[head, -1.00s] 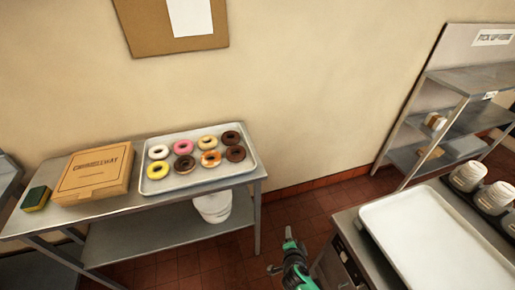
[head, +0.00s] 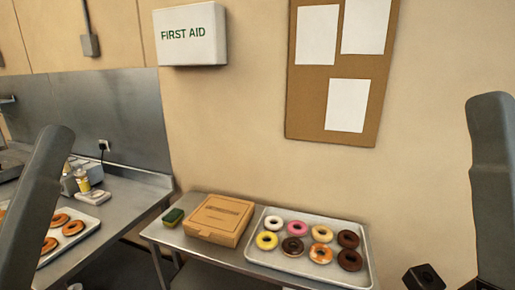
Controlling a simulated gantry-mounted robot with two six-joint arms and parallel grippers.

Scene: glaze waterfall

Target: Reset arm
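A dark grey link of my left arm (head: 36,205) rises at the left edge of the head view. A dark grey link of my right arm (head: 494,190) rises at the right edge. A small black part (head: 424,277), cut by the bottom edge, shows beside the right link; I cannot tell what it is. Neither gripper's fingers are in view, so whether they hold anything is hidden.
A tray (head: 310,270) of several donuts (head: 292,247) sits on a steel table beside a cardboard box (head: 219,219) and a sponge (head: 173,217). At left, a counter (head: 112,222) holds another donut tray (head: 73,243). A first-aid box (head: 190,37) hangs on the wall.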

